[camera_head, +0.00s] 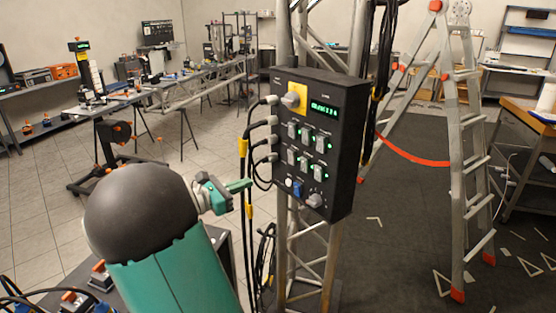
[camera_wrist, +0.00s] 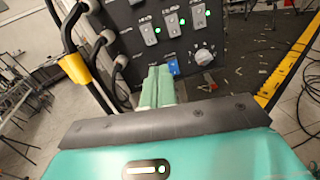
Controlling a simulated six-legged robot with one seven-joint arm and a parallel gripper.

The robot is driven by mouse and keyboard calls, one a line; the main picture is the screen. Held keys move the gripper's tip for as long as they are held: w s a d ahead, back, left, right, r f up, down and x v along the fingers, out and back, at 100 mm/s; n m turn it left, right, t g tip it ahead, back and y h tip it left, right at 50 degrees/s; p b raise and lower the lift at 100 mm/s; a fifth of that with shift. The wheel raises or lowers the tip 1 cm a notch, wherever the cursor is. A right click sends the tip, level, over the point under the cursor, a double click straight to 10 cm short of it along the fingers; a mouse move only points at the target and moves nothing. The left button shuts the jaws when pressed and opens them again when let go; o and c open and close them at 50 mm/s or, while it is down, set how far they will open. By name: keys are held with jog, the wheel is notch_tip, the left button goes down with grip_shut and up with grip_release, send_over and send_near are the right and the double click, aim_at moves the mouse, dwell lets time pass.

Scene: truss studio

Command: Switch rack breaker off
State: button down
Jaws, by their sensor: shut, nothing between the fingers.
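A black breaker panel (camera_head: 345,150) hangs on the truss and also fills the top of the wrist view (camera_wrist: 225,40). It carries two rows of grey breaker switches (camera_head: 306,135) with green lights beside them; three switches (camera_wrist: 172,25) show lit in the wrist view. I cannot read which label is the rack's. Below are a blue switch (camera_head: 297,188) and a grey round knob (camera_head: 315,200). A rotary switch sits on a yellow plate (camera_head: 304,97) above. My gripper (camera_head: 248,184) is shut and empty, left of the panel's lower part; its green fingers (camera_wrist: 157,80) point toward the panel, seemingly apart from it.
Black cables (camera_head: 258,143) plug into the panel's left side, close to my gripper. A metal truss (camera_head: 308,245) stands behind it. A stepladder (camera_head: 460,150) and a red strap (camera_head: 415,157) are at the right. Open tiled floor lies at the left, with workbenches (camera_head: 125,97) beyond.

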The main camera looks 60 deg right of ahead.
aim_at(291, 155)
jog(key=shift+w+d+r+n+h, duration=0.15)
jog(key=shift+w+d+n+h, duration=0.1)
jog(key=shift+d+n+h, duration=0.15)
jog(key=shift+w+d+r+n+h, duration=0.1)
jog(key=shift+w+d+n+h, duration=0.15)
jog(key=shift+d, duration=0.25)
jog(key=x, duration=1.4)
jog(key=shift+s+a+r, duration=0.1)
jog(key=shift+r, duration=0.05)
jog(key=shift+s+d+r+y, duration=0.15)
jog(key=shift+d+y, duration=0.1)
jog(key=shift+a, duration=0.1)
